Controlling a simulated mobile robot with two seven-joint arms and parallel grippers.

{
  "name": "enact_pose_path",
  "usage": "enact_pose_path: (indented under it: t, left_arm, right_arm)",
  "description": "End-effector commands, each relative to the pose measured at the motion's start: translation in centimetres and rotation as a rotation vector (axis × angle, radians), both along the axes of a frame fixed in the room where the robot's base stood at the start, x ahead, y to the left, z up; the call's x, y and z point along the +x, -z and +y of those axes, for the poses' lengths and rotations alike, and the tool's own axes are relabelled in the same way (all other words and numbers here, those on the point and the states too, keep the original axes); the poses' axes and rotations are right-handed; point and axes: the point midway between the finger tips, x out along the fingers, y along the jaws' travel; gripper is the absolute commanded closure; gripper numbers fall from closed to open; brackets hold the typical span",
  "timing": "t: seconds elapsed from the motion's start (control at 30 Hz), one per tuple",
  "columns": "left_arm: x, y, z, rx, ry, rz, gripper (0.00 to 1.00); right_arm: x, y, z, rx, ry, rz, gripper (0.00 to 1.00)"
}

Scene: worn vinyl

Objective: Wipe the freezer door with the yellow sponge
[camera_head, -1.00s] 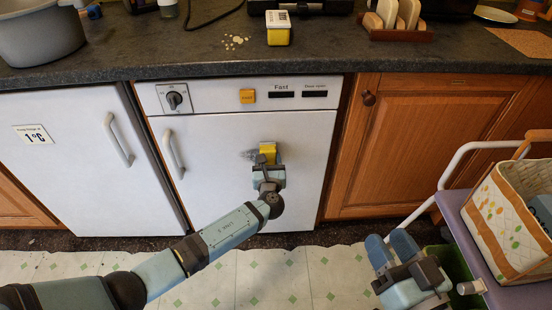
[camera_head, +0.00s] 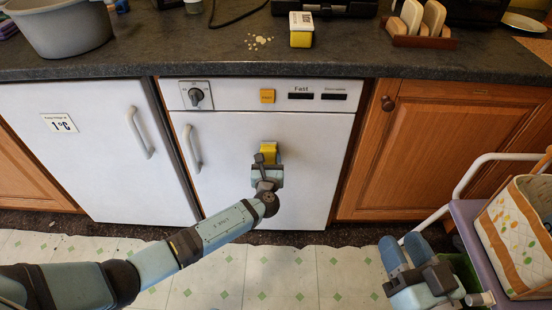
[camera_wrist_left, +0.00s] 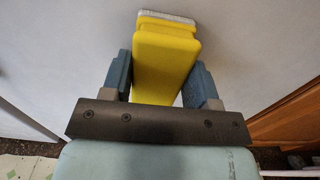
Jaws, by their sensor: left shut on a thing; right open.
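The freezer door (camera_head: 235,190) is the white front under the panel with the knob and the word "Fast". It is closed, with a handle on its left side. My left gripper (camera_head: 267,160) is shut on the yellow sponge (camera_head: 269,147), in front of the upper middle of the door. In the left wrist view the sponge (camera_wrist_left: 165,62) sits between both fingers, its pale far end at the white surface. No mark shows on the visible door; the part behind the sponge and arm is hidden. My right gripper (camera_head: 405,251) is open and empty at lower right.
A second white door (camera_head: 95,165) with a "1°C" label is to the left, a wooden cupboard (camera_head: 450,150) to the right. A trolley with a basket (camera_head: 515,235) stands at right.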

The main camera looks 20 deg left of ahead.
Motion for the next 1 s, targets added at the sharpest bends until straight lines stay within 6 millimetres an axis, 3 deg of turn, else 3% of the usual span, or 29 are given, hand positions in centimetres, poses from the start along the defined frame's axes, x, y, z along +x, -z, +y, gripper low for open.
enact_pose_path:
  t: [0.47,1.0]
  left_arm:
    - [-0.1,-0.1,0.7,-0.001,-0.002,-0.001,0.64]
    - [-1.3,-0.1,4.7,0.0,-0.001,-0.001,0.64]
  right_arm:
    - [0.0,-0.2,0.0,0.0,0.0,0.0,0.57]
    - [0.0,-1.3,0.0,0.0,0.0,0.0,0.57]
